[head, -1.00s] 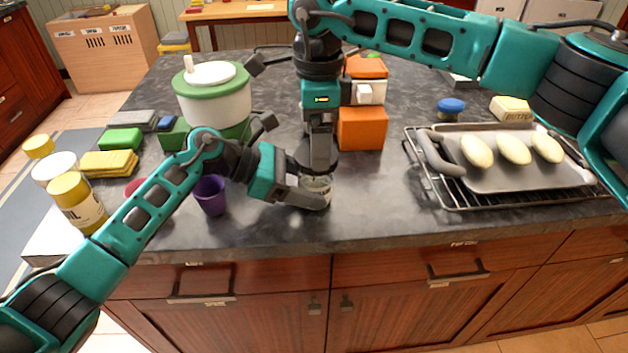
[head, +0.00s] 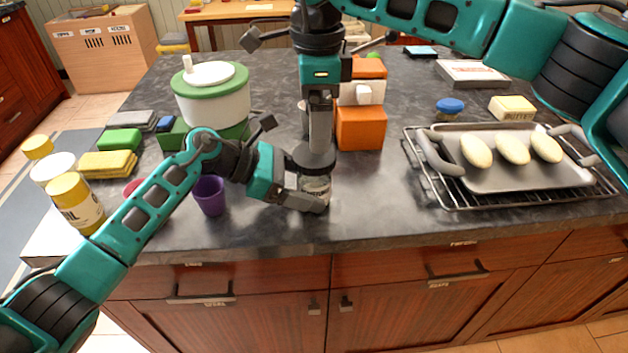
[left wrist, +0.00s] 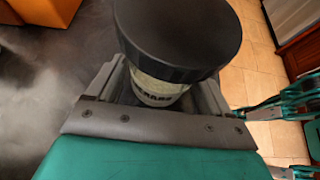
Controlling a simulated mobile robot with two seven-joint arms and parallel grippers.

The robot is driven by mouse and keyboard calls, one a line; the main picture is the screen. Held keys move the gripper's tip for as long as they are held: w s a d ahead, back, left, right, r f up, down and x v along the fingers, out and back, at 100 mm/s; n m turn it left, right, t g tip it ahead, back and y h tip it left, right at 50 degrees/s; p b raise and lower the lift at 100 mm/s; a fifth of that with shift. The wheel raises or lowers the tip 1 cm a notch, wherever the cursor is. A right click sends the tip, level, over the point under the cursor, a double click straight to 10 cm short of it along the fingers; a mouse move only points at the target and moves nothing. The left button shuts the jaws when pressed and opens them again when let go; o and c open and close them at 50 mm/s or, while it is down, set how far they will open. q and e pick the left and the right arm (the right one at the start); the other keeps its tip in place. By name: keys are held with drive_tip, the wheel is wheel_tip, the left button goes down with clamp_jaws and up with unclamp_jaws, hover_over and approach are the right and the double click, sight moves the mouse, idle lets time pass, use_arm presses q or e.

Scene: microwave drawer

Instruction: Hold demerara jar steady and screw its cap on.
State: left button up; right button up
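The demerara jar (head: 316,186) stands near the counter's front edge, partly hidden by my left gripper (head: 308,192). In the left wrist view the jar (left wrist: 158,90) is clear glass with a label, and the gripper's fingers close on both sides of it. The wide black cap (head: 313,158) sits on top of the jar; its rim (left wrist: 180,68) looks about level in the wrist view. My right gripper (head: 319,148) points straight down just above the cap. Its fingers are seen edge-on, so their opening and any contact are unclear.
A purple cup (head: 210,195) stands just left of my left gripper. Orange boxes (head: 361,128) stand behind the jar. A green-and-white pot (head: 213,100) is back left. A tray (head: 480,180) on a rack is at right. Counter between jar and rack is clear.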

use_arm(q)
drive_tip(key=shift+o, duration=1.1)
drive_tip(key=shift+a, duration=0.1)
drive_tip(key=v, duration=1.1)
drive_tip(key=shift+a+r, duration=0.25)
drive_tip(key=shift+a, duration=0.1)
